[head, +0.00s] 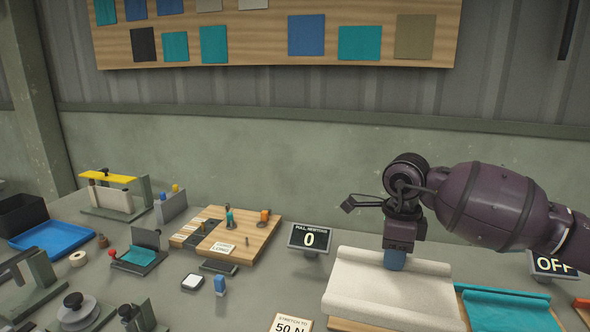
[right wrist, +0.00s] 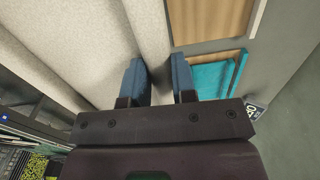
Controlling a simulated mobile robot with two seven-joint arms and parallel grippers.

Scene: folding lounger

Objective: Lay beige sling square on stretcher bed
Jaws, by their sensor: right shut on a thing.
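The beige sling (head: 385,292) lies at the lower right of the head view, with a thick rolled edge along its far side and another along its near side. Wood (head: 345,325) shows under its near edge; I cannot tell how much of the stretcher bed it covers or whether it lies square. My right gripper (head: 395,262) points down at the far rolled edge and is shut on the sling. In the right wrist view its blue fingers (right wrist: 157,82) straddle the sling's rolled edge (right wrist: 152,45). My left gripper is not in view.
Teal cloth (head: 510,310) lies on a board right of the sling. A readout showing 0 (head: 310,238) stands behind left, an OFF sign (head: 553,265) at right. A "50 N" card (head: 290,324) lies near left. Fixtures and a blue tray (head: 52,240) fill the left bench.

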